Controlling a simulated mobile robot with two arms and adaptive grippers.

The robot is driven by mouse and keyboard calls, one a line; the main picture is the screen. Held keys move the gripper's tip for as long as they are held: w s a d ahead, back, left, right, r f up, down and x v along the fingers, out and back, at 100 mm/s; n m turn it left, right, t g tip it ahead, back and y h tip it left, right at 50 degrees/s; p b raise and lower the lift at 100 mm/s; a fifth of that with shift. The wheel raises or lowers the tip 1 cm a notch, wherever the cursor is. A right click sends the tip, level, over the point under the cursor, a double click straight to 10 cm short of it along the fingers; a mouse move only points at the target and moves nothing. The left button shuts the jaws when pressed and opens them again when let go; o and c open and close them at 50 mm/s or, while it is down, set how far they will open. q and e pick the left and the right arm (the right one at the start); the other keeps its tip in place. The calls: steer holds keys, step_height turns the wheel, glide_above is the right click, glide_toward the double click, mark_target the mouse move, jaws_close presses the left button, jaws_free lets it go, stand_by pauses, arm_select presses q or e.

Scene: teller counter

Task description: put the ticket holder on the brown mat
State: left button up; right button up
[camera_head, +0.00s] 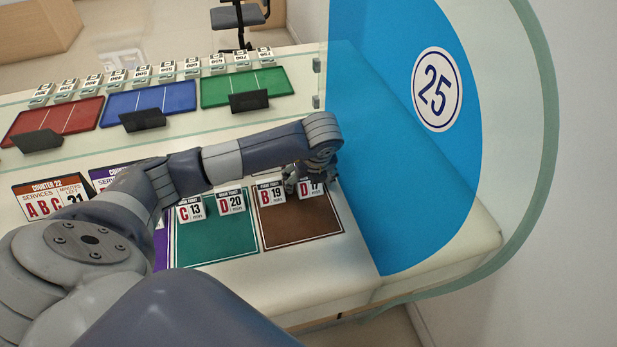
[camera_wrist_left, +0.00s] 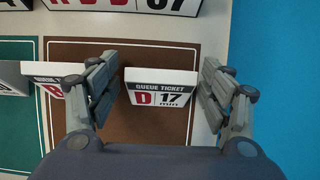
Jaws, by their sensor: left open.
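A white ticket holder marked D 17 (camera_head: 313,190) stands on the brown mat (camera_head: 300,227), near its far right corner. In the left wrist view the same ticket holder (camera_wrist_left: 158,92) is between the fingers of my left gripper (camera_wrist_left: 160,80), with a gap visible on the right side. My left gripper (camera_head: 301,179) is open and low over the far edge of the mat. A second ticket holder, B 19 (camera_head: 271,195), stands on the mat to the left. My right gripper is not in view.
A green mat (camera_head: 215,240) with ticket holders C 13 (camera_head: 191,209) and D 20 (camera_head: 231,202) lies to the left. A blue panel marked 25 (camera_head: 395,130) stands close on the right. Behind are a clear screen (camera_head: 305,75) and coloured trays. The front of the brown mat is free.

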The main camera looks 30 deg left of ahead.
arm_select(q)
steer(key=shift+r, duration=0.1)
steer(key=v, duration=1.2)
steer(key=shift+p, duration=0.4)
